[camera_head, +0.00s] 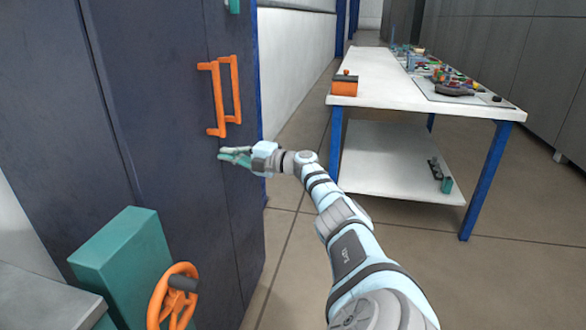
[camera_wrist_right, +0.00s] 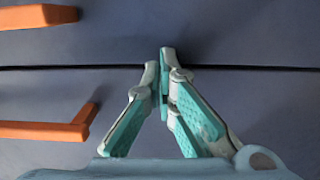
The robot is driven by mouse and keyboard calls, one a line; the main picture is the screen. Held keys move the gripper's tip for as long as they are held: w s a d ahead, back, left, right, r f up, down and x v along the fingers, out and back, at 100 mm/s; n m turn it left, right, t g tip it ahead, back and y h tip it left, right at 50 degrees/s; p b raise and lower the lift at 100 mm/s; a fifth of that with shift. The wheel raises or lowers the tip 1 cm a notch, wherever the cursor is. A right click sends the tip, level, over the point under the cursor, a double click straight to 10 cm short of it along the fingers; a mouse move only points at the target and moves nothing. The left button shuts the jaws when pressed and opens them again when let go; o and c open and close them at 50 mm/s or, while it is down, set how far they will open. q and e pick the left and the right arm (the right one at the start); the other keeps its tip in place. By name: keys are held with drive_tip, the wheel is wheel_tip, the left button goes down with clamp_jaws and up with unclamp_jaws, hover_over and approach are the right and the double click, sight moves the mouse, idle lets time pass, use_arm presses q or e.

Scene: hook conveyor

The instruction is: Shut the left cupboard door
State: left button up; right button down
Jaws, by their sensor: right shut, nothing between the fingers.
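The dark blue-grey cupboard stands at the left of the head view, with its left door (camera_head: 160,90) and right door (camera_head: 240,185) side by side. The left door's orange handle (camera_head: 217,98) and the right door's orange handle (camera_head: 235,90) stand close together. The doors look about flush; the wrist view shows only a thin dark seam (camera_wrist_right: 240,68) between them. My right gripper (camera_head: 222,154) is shut and empty, just below the handles at the door fronts. In the wrist view its fingertips (camera_wrist_right: 160,58) overlap the seam; I cannot tell whether they touch. My left gripper is out of view.
A teal box (camera_head: 120,255) with an orange handwheel (camera_head: 172,297) stands in front of the cupboard at lower left. A white table (camera_head: 400,97) with blue legs and small items stands at right. The floor between cupboard and table is clear.

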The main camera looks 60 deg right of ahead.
sight(215, 117)
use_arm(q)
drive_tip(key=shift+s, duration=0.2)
use_arm(e)
wheel_tip(215, 117, up, 10)
drive_tip(key=shift+r, duration=0.1)
idle(0.4)
